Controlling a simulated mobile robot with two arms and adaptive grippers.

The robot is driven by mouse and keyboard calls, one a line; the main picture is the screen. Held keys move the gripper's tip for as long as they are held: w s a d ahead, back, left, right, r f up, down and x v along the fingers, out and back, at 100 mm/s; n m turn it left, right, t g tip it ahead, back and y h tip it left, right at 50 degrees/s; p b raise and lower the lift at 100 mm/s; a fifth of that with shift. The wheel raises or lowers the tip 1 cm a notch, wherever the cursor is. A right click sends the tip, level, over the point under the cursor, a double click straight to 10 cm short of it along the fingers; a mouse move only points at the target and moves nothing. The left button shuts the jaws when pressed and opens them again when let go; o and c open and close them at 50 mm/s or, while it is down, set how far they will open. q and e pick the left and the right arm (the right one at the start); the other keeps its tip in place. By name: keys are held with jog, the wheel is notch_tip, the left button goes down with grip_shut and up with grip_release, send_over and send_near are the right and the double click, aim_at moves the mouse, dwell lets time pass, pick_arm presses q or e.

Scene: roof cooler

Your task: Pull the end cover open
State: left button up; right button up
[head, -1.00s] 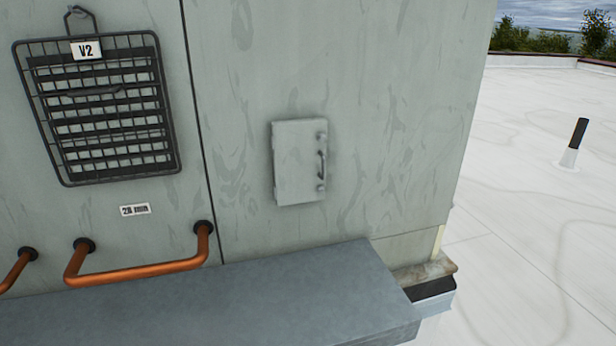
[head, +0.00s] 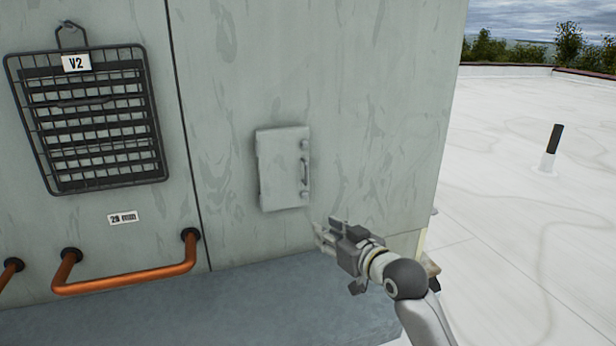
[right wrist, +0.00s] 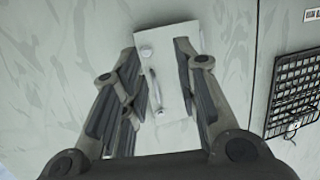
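The end cover (head: 278,170) is a small pale grey panel, closed flat on the grey housing wall, in the middle of the head view. A dark bar handle (head: 304,172) stands on its right side between two round knobs. My right gripper (head: 325,228) is below and to the right of the cover, apart from it. In the right wrist view the cover (right wrist: 172,62) and its handle (right wrist: 155,88) show between the spread fingers of my right gripper (right wrist: 150,95). The fingers are open with nothing between them. My left gripper is not in view.
A wire rack (head: 90,120) marked V2 hangs on the wall at left. Copper pipes (head: 125,278) stick out below it. A grey ledge (head: 250,295) runs along the wall's foot. White roof lies open at right, with a short dark-topped pipe (head: 553,145).

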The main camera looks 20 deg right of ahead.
jog(key=t, duration=0.2)
send_near(307, 174)
jog(key=v, duration=0.2)
jog(key=p+x, duration=0.2)
jog(key=x, duration=0.7)
jog(key=shift+w, duration=0.3)
jog(key=shift+w+a+p, duration=0.15)
jog(key=shift+w+p, duration=0.25)
jog(key=shift+w, duration=0.3)
jog(key=shift+c, duration=0.4)
grip_shut()
